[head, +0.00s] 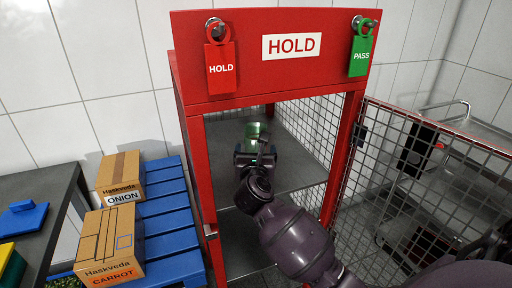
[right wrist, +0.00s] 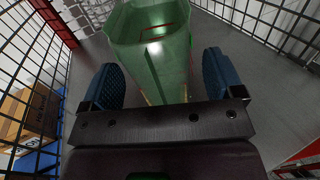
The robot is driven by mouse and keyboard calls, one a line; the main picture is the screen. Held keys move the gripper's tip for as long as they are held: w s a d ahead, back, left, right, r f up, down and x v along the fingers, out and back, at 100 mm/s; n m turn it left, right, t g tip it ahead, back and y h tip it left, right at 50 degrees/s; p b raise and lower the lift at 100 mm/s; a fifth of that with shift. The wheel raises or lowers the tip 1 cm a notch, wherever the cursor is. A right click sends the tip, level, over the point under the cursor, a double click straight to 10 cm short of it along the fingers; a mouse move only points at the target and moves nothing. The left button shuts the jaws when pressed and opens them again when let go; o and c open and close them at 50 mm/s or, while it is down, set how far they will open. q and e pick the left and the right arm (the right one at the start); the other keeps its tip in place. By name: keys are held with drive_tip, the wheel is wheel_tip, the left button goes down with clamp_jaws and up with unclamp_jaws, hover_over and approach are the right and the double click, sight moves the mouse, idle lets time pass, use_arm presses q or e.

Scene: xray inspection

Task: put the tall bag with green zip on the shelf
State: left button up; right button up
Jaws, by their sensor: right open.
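A green, partly see-through bag (head: 257,130) is on the grey shelf (head: 290,168) inside the red cage, towards its back. My right gripper (head: 255,155) reaches in through the cage's open front and is just in front of the bag. In the right wrist view the bag (right wrist: 155,45) shows ahead of and between the two blue-padded fingers of my right gripper (right wrist: 168,80), with a thin red line near its top. The fingers are open, with a gap visible on the right side of the bag. The bag's lower part is hidden behind the gripper. My left gripper is not in view.
The red cage (head: 180,90) has mesh sides and a HOLD sign (head: 291,46). Its mesh door (head: 420,170) stands open to the right. Red HOLD (head: 221,68) and green PASS (head: 360,55) tags hang above. Boxes (head: 110,245) sit on a blue pallet (head: 170,215) at left.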

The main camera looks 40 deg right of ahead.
drive_tip(key=v, duration=0.9)
drive_tip(key=shift+s+a, duration=0.1)
drive_tip(key=shift+a, duration=0.05)
